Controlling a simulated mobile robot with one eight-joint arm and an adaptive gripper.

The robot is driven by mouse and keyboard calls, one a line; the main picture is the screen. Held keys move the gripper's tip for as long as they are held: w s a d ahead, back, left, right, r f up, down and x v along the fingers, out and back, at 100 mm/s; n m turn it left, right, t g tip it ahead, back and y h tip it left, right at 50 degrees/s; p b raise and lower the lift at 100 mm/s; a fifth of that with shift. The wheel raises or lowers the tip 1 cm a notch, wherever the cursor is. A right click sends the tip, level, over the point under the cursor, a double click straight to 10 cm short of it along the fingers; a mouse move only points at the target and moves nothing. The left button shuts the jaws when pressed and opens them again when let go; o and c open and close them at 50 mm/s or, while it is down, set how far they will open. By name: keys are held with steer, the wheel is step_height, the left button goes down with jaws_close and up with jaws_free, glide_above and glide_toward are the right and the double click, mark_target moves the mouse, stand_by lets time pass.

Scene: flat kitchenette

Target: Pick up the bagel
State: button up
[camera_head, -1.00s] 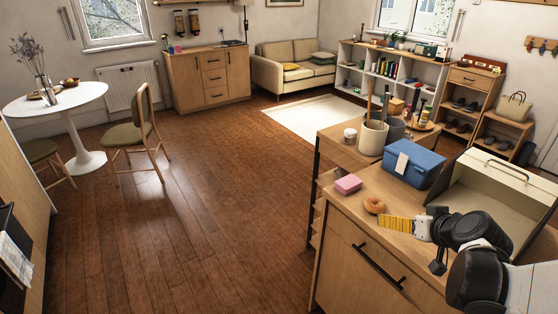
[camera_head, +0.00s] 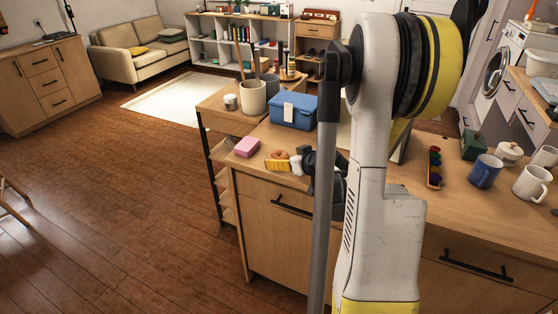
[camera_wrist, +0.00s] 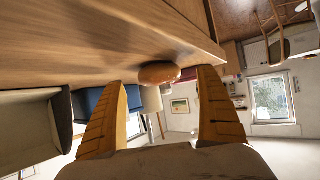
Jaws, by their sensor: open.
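The bagel (camera_head: 282,154) is a small brown ring on the wooden counter near its left edge, beside a pink block (camera_head: 246,146). My gripper (camera_head: 272,164), with yellow fingers, is low at the counter, just in front of the bagel in the head view and partly covering it. In the wrist view, which is upside down, the bagel (camera_wrist: 160,74) shows between the two spread fingers of my gripper (camera_wrist: 166,84). The fingers are open and hold nothing. I cannot tell whether the bagel lies fully between the fingertips or just beyond them.
A blue box (camera_head: 293,110) and a utensil crock (camera_head: 252,97) stand behind the bagel. A blue mug (camera_head: 485,171), a white mug (camera_head: 532,183) and a green box (camera_head: 473,145) stand to the right. My arm hides the middle of the counter.

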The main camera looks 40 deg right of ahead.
mark_target(282, 156)
steer(key=b+x, duration=0.1)
steer(key=x, duration=0.3)
steer(key=shift+r, duration=0.2)
steer(key=c, duration=0.8)
steer(key=shift+o, duration=0.2)
steer(key=shift+r, duration=0.1)
